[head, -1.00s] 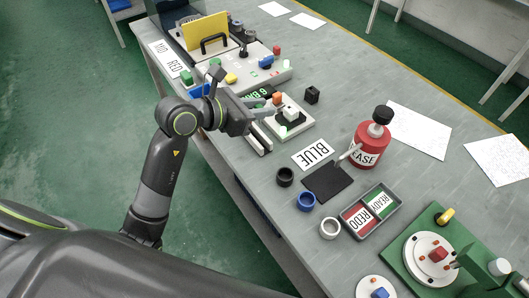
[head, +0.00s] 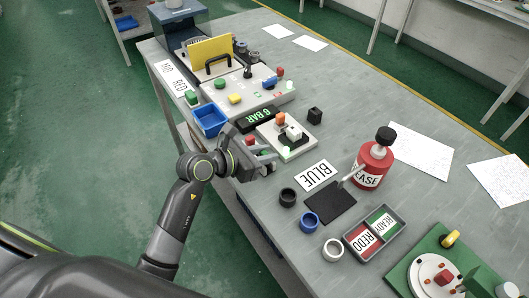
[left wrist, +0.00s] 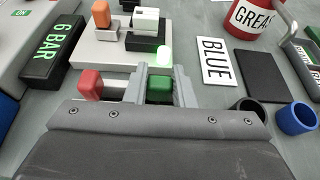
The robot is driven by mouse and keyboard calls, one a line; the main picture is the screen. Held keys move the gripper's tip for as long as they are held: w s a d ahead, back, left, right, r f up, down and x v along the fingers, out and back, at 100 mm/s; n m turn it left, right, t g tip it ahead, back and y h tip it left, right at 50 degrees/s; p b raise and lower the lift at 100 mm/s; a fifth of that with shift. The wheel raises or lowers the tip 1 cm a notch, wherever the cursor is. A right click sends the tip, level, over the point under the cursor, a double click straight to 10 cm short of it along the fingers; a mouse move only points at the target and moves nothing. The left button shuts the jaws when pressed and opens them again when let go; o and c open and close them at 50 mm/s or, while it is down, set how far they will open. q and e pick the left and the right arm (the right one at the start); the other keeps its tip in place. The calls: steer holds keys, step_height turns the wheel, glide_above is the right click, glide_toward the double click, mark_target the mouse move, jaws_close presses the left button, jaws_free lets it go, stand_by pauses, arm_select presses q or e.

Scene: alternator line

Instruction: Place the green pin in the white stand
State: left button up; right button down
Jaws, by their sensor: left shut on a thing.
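My left gripper (head: 268,163) is low over the near edge of the table, in front of the white stand. In the left wrist view its two fingers (left wrist: 160,88) are shut on a green block-shaped piece, which I take as the green pin (left wrist: 159,91). The pin's lower part is hidden. The white stand (head: 267,133) is a flat white base with an orange knob, a black block with a white top and a lit green spot. In the left wrist view the stand (left wrist: 92,52) lies just beyond the fingers. My right gripper is not in view.
A red piece with a metal rod (left wrist: 90,84) is left of the fingers. A "6 BAR" display (head: 256,119) and a BLUE card (head: 316,176) flank the stand. Black (head: 288,197) and blue rings (head: 310,222) and a red grease bottle (head: 372,165) stand to the right.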

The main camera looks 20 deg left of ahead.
arm_select(q)
steer(key=shift+f, duration=0.15)
steer(key=o, duration=1)
steer(key=shift+c, duration=0.2)
steer(key=shift+a+r, duration=0.1)
steer(key=shift+r, duration=0.15)
steer(key=b+v, duration=0.1)
steer(key=v, duration=1.1)
